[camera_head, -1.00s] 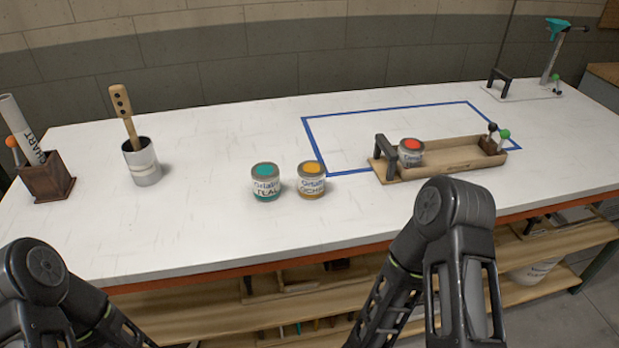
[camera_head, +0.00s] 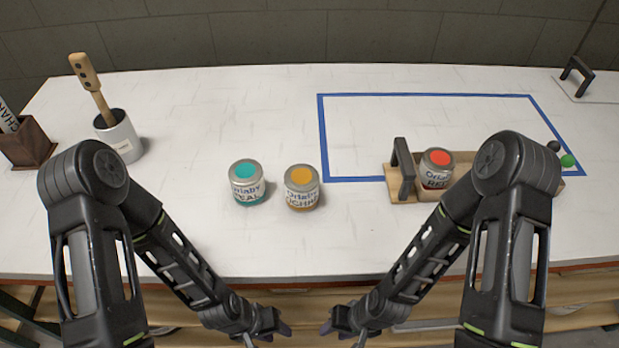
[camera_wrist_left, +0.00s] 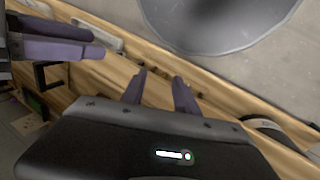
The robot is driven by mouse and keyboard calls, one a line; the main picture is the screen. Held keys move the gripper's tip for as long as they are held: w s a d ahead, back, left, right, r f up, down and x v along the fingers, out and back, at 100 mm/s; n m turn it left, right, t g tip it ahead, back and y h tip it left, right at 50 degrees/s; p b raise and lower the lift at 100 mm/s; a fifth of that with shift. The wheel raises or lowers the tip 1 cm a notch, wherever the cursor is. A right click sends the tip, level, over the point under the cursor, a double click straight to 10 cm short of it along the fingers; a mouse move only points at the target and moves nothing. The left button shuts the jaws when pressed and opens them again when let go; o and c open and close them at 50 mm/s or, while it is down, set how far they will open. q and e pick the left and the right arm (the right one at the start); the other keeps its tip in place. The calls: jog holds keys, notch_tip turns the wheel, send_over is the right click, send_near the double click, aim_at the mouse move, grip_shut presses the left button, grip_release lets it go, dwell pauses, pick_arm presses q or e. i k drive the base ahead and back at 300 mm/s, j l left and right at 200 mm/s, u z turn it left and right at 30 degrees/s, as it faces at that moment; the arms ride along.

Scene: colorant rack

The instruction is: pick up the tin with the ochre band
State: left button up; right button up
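The tin with the ochre band (camera_head: 302,188) stands upright on the white table, with an ochre disc on its lid. The teal tin (camera_head: 247,183) stands just left of it, a small gap apart. My left gripper (camera_head: 268,334) is low at the front edge of the table, below and nearer than the ochre tin. It is open and empty; its two fingers show apart in the left wrist view (camera_wrist_left: 158,92). My right gripper (camera_head: 343,334) is close by on the right, also open and empty. Neither gripper touches a tin.
A red tin (camera_head: 437,168) sits in a wooden rack (camera_head: 462,160) with a black handle, partly behind my right arm. Blue tape (camera_head: 430,95) outlines a rectangle. A cup (camera_head: 119,140) with a wooden paddle and a brown box (camera_head: 28,145) stand left. Table in front of the tins is clear.

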aim_at(300, 181)
jog(key=k, duration=0.5)
jog(key=k+z, duration=0.25)
jog(key=i+z, duration=0.1)
jog(key=z, duration=2)
jog(key=k+j, duration=0.2)
jog(key=k, duration=0.3)
jog(key=k+j, duration=0.25)
jog(key=k, duration=0.3)
jog(key=k+j+z, duration=0.1)
jog(key=k, duration=0.4)
jog(key=j, duration=0.1)
